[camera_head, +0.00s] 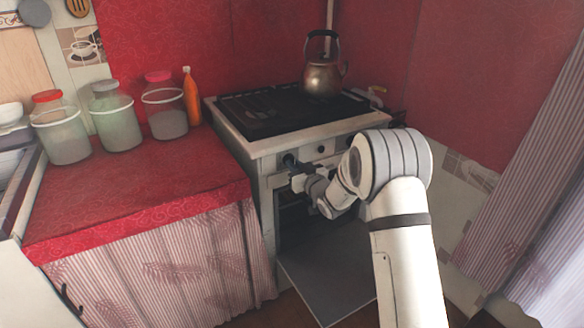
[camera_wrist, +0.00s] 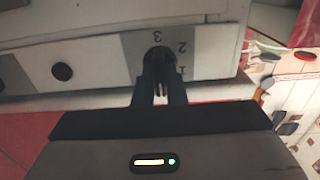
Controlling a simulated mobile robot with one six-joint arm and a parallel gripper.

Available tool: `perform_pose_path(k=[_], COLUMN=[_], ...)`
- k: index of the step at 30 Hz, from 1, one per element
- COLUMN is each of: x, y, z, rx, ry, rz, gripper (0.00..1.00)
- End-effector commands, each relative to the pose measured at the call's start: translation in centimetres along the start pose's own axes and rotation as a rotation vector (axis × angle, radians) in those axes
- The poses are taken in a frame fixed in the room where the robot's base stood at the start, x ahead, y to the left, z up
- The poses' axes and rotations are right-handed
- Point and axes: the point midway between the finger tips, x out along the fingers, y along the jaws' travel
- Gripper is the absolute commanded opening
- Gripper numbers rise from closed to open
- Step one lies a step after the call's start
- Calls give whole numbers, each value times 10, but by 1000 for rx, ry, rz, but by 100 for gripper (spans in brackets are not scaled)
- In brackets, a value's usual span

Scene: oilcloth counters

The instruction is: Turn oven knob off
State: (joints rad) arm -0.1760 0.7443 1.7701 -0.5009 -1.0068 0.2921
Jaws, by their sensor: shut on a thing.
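The stove (camera_head: 262,148) has a pale front panel with dark round knobs. My gripper (camera_head: 291,166) is at the leftmost knob (camera_head: 288,158) of that panel. In the wrist view my gripper (camera_wrist: 160,88) is shut on this dark oven knob (camera_wrist: 158,55), its two fingers on either side of it. The numbers 3, 2 and 1 show on a grey strip beside the knob. The fingers hide part of the knob, so its exact setting cannot be told.
A second knob (camera_wrist: 62,72) is apart from my gripper. The oven door (camera_head: 330,278) hangs open below. A kettle (camera_head: 322,78) stands on the hob. A red-covered counter (camera_head: 130,190) with several jars and an orange bottle (camera_head: 192,98) is at left.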

Motion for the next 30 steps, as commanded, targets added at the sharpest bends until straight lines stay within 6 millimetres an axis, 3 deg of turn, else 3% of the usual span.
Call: perform_pose_path(k=[1, 13, 14, 21, 30], x=[-2, -2, -2, -1, -5], y=[-1, -2, -2, -1, 0], z=[9, 9, 9, 5, 2], rx=[8, 13, 13, 10, 9], ry=[-17, -17, -17, -9, -5], rz=[-1, -2, -2, -2, -1], gripper=[0, 0, 13, 33, 33])
